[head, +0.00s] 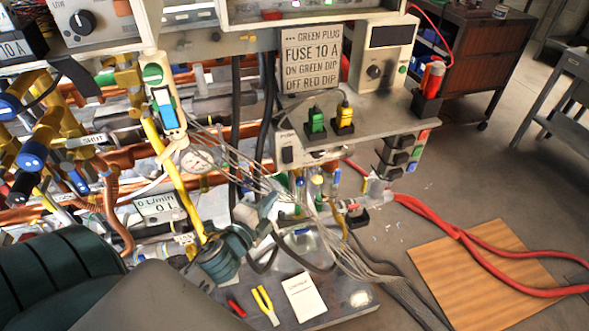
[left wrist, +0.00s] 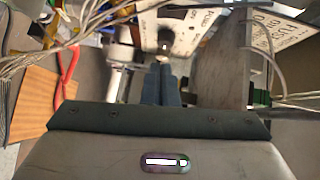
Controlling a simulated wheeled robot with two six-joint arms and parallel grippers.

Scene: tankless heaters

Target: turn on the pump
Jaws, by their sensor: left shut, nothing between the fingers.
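The pump switch (head: 287,155) is a small black switch below the PUMP label, on the left front face of the grey control box (head: 370,115). In the left wrist view, the dark switch (left wrist: 166,38) lies just beyond my fingertips, beside the upside-down PUMP lettering. Its setting is too small to tell. My left gripper (head: 268,205) is below the switch in the head view, reaching up from the lower left. Its two dark fingers (left wrist: 161,70) are together and empty, pointing at the switch. I cannot tell whether they touch it. My right gripper is not in view.
Thin grey cables (head: 235,160) run close to my left gripper. A yellow pipe (head: 175,175) and a round gauge (head: 197,158) stand to its left. A fuse sign (head: 311,60) and green and yellow plugs (head: 315,122) are above. Red hoses (head: 430,215) cross the floor at right.

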